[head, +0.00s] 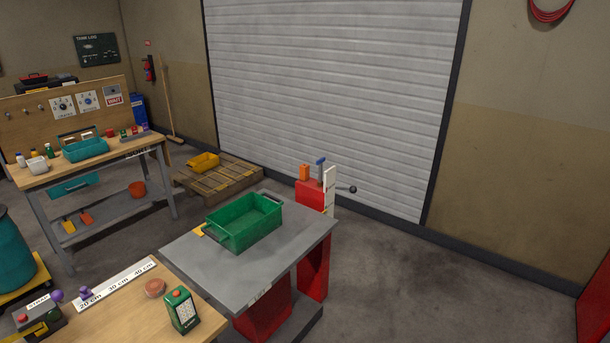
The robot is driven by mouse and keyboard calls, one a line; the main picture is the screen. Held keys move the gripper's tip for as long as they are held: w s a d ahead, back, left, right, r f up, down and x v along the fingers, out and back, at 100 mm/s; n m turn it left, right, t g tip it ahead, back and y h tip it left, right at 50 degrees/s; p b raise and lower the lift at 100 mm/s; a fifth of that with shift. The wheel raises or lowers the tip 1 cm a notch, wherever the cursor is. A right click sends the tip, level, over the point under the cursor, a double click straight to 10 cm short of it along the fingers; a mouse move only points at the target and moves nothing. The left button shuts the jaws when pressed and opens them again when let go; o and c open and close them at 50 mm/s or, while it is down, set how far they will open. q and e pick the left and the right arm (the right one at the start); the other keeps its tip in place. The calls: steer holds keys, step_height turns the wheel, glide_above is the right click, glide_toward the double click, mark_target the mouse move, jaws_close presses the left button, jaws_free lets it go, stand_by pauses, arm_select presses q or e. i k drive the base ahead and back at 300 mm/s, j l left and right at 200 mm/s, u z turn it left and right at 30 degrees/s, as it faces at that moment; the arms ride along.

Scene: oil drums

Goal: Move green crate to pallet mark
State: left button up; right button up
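The green crate (246,236) is an open-topped bin with dark handles. It sits upright on a grey-topped table (285,257) with red supports, in the middle of the head view. A bit of yellow (201,230) shows at the crate's left end on the tabletop. A wooden pallet (240,178) lies on the floor behind, with a yellow tray (203,161) at its back left. I cannot make out a clear mark on the pallet. Neither of my grippers is in view.
A wooden bench (118,306) at the front holds a green can (180,311) and a ruler strip. A workbench with a teal bin (85,150) stands at left, a teal drum (15,252) in front of it. A red block with a lever (312,195) stands behind the grey table.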

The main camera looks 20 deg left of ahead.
mark_target(212, 182)
steer(key=i+j+z, duration=0.1)
steer(key=i+z, duration=0.2)
steer(key=i, duration=1.2)
steer(key=i+u, duration=0.35)
steer(key=u, duration=0.15)
steer(key=i+l+u, duration=0.15)
steer(key=i+u, duration=0.5)
steer(key=u, duration=0.35)
steer(key=i+u, duration=0.15)
steer(key=u, duration=0.35)
steer(key=i+l+u, duration=0.1)
steer(key=u, duration=0.4)
steer(key=i, duration=0.05)
